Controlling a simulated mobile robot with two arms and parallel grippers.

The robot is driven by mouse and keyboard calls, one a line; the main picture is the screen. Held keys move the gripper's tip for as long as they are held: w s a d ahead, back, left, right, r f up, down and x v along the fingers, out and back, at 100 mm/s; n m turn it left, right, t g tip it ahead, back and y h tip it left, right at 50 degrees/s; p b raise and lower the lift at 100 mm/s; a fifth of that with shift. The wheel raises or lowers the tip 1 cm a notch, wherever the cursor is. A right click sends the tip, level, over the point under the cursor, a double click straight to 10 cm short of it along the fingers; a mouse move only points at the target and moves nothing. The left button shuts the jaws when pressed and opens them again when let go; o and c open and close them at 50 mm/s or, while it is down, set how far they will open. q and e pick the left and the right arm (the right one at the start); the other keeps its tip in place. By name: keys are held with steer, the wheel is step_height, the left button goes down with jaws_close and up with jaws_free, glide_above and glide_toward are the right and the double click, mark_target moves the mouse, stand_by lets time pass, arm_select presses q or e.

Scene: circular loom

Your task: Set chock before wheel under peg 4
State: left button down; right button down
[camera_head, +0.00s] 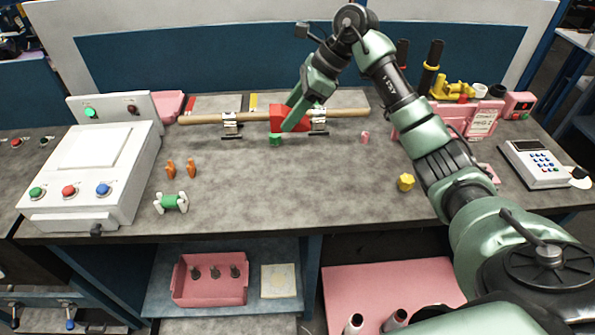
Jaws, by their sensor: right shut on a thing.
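My right gripper (290,122) reaches down from the upper middle to the wooden rod (225,118) at the back of the table. It is shut on a red block (277,115) that overlaps the rod; the arm's green hand hides part of the block and the contact. A small green piece (275,140) shows on the table just below the gripper; I cannot tell if they touch. No wheel, numbered peg or chock can be told for certain. My left gripper is not in view.
White control box (90,165) at left. Two orange pieces (170,169), a green spool with white ends (172,202), a pink piece (365,137) and a yellow piece (405,182) lie on the table (290,200). Keypad device (535,163) at right. The front middle is clear.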

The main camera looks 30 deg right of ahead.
step_height(320, 180, down, 14)
steer(key=p, duration=0.3)
steer(key=shift+a+r+p, duration=0.15)
steer(key=shift+r+p, duration=0.05)
steer(key=shift+p, duration=0.15)
step_height(320, 180, down, 5)
steer(key=shift+f+p, duration=0.1)
steer(key=shift+p, duration=0.45)
steer(key=shift+f, duration=0.2)
steer(key=c, duration=0.8)
jaws_free()
steer(key=shift+o, duration=0.2)
steer(key=shift+r, duration=0.1)
